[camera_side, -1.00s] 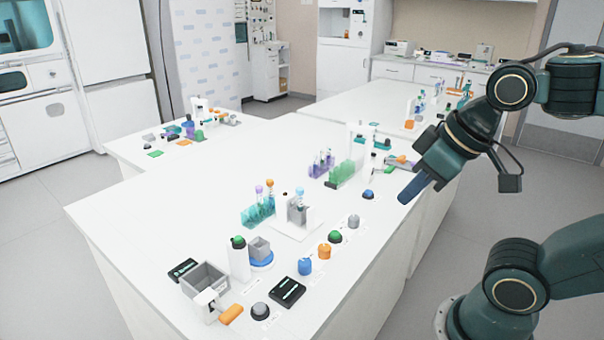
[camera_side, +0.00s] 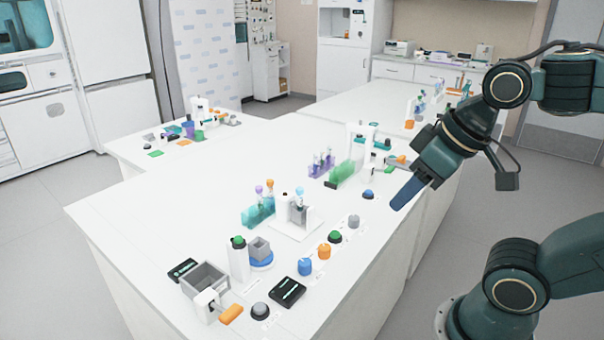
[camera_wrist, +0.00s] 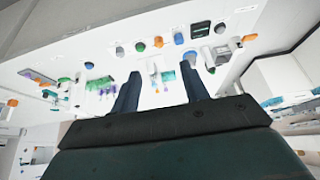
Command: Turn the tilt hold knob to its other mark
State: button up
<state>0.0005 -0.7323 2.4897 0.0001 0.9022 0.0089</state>
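I cannot read which knob is the tilt hold knob. In the side view a row of small knobs lies along the bench's right edge: a blue knob (camera_side: 305,267), an orange knob (camera_side: 324,251), a green knob (camera_side: 335,237) and a grey knob (camera_side: 354,222). A blue domed knob (camera_side: 367,194) sits farther back. My gripper (camera_side: 396,205) is in the air just right of that edge, apart from every knob. In the wrist view my gripper's fingers (camera_wrist: 160,72) are spread with nothing between them. Any marks on the knobs are too small to see.
A clear-sided rack holder on a white plate (camera_side: 296,224), a teal tube rack (camera_side: 258,212) and a green rack (camera_side: 341,173) stand inward of the knobs. A grey bin (camera_side: 205,281) and black box (camera_side: 287,292) are at the near end.

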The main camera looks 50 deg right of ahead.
jog(key=w, duration=0.1)
jog(key=m+g, duration=0.5)
jog(key=g, duration=0.1)
send_over(325, 246)
notch_tip(325, 246, down, 7)
jog(key=shift+r, duration=0.2)
jog(key=shift+a, duration=0.1)
notch_tip(325, 246, down, 14)
jog(key=shift+r, duration=0.1)
dwell(0.4)
jog(key=shift+c, duration=0.2)
jog(key=c, duration=1)
